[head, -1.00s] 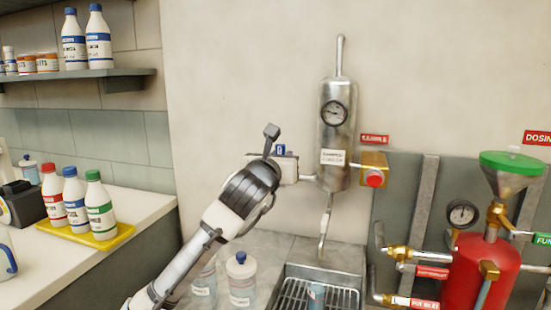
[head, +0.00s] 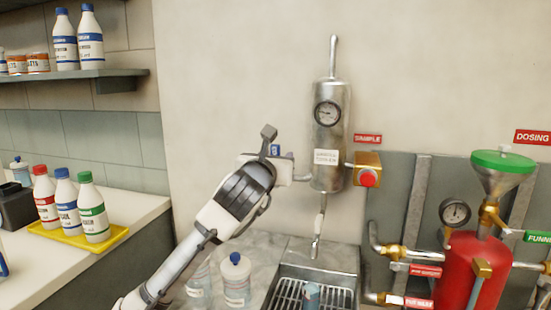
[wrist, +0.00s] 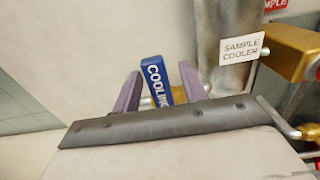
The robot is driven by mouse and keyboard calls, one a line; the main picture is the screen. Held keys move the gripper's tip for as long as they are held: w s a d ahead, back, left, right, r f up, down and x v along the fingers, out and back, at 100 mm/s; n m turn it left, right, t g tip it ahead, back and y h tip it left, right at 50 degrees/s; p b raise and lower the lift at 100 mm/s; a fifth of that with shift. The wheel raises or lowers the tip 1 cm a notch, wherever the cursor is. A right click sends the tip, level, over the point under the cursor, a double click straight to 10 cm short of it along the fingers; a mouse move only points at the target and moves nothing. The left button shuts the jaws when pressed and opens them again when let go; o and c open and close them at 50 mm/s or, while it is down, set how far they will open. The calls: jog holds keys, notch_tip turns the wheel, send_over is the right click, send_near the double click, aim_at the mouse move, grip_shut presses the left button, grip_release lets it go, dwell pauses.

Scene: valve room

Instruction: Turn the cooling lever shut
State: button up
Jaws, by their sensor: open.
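The blue cooling lever (wrist: 155,82) stands nearly upright in the wrist view, with "COOLING" on its face. My gripper (wrist: 160,72) is open, with one purple finger on each side of the lever. I cannot tell whether either finger touches it. The lever's lower end is hidden behind the gripper's dark edge. In the head view, a small blue bit of the lever (head: 275,150) shows just above my gripper (head: 280,166), left of the metal sample cooler (head: 326,165). My own wrist hides most of the fingers there.
A brass block with a red knob (head: 368,178) sticks out right of the cooler. A thin outlet pipe (head: 318,232) hangs below it over a grated sink (head: 300,292). Bottles (head: 236,280) stand near my forearm. A red dosing tank (head: 470,268) with pipes is at right.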

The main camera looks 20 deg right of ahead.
jog(key=b+v, duration=0.2)
jog(key=v, duration=1.2)
